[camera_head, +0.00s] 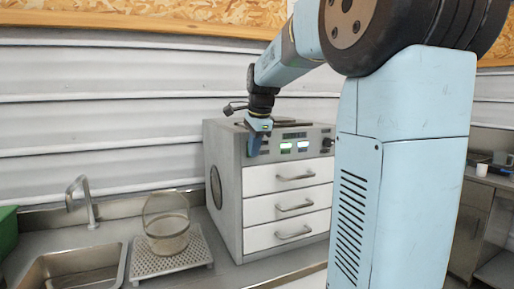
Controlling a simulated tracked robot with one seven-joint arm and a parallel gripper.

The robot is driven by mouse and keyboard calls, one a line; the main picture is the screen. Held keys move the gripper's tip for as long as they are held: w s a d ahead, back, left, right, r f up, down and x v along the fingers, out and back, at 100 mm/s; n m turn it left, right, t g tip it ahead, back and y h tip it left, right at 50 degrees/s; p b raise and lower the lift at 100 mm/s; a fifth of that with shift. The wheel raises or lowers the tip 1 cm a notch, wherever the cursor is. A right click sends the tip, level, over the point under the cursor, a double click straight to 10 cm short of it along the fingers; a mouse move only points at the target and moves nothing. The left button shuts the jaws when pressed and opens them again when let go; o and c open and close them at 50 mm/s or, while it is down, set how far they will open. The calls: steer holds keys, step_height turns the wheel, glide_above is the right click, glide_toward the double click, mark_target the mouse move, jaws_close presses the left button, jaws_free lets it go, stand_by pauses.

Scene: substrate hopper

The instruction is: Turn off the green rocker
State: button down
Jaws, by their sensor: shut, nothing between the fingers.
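The grey metal unit (226,165) stands on the counter, with a dark control panel along the top of its front. Two small lit rockers show on the panel. The left one (286,146) looks green and the right one (303,145) paler, but they are too small to tell their tilt. My gripper (254,150) points down at the panel's left end, left of the lit rockers. It is shut and empty, and it hides the panel behind it. I cannot tell whether it touches the panel.
Three white drawers (283,207) with bar handles sit below the panel. A wire basket (167,232) stands on a perforated tray (150,267) left of the unit. A sink (75,275) with a tap (86,200) is farther left. My own arm blocks the right side.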

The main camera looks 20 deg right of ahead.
steer(key=shift+w, duration=0.2)
steer(key=shift+w+f, duration=0.1)
steer(key=shift+w, duration=0.05)
stand_by(0.3)
steer(key=shift+r, duration=0.85)
steer(key=s+r, duration=0.7)
steer(key=r, duration=0.2)
steer(key=shift+r, duration=0.4)
steer(key=shift+s+f, duration=0.15)
